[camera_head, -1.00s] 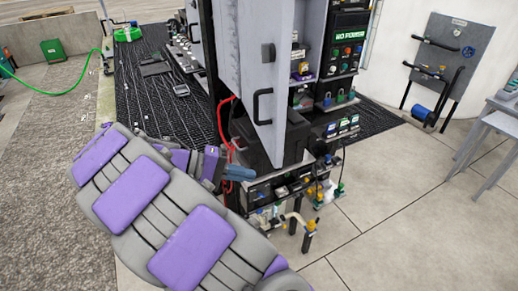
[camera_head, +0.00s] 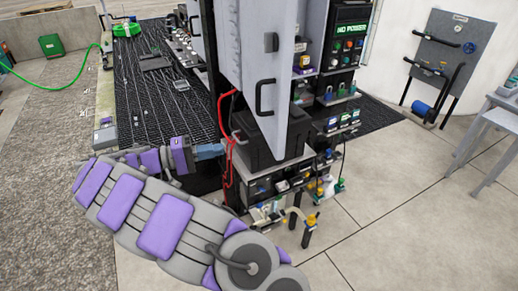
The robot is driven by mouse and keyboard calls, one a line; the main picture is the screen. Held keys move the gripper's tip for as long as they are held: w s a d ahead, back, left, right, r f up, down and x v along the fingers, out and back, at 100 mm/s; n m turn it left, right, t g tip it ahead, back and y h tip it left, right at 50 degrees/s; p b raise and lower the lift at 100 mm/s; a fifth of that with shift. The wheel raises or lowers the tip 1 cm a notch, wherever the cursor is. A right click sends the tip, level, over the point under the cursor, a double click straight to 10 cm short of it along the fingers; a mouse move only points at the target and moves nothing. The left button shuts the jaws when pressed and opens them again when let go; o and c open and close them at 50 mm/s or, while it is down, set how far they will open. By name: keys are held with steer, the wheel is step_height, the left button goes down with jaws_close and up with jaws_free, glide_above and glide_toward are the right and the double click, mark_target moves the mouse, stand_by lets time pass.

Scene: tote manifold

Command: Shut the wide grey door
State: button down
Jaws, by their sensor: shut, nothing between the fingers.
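The wide grey door (camera_head: 288,75) stands open on the tall cabinet and swings out towards me. Its edge shows on the right, and a black pull handle (camera_head: 265,96) is on its face. A small black latch (camera_head: 271,42) sits higher up. My gripper (camera_head: 219,151) is shut and empty, left of the door and below its handle, by the cabinet's lower front. It looks apart from the door. The door's hinge side is hard to make out.
Red hoses (camera_head: 226,130) hang near my gripper. A low pipe stand (camera_head: 308,230) is at the front.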

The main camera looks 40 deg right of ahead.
steer(key=shift+s+d+f+b, duration=0.2)
steer(key=shift+d+b, duration=0.3)
steer(key=shift+b, duration=0.7)
steer(key=shift+s+d+f+b, duration=0.1)
steer(key=shift+s+d+b, duration=0.25)
steer(key=shift+b, duration=0.8)
steer(key=b, duration=0.2)
glide_toward(271, 141)
steer(key=x, duration=0.5)
steer(key=shift+s+d, duration=0.1)
steer(key=shift+s, duration=0.25)
steer(key=shift+s+d, duration=0.2)
steer(key=shift+d, duration=0.45)
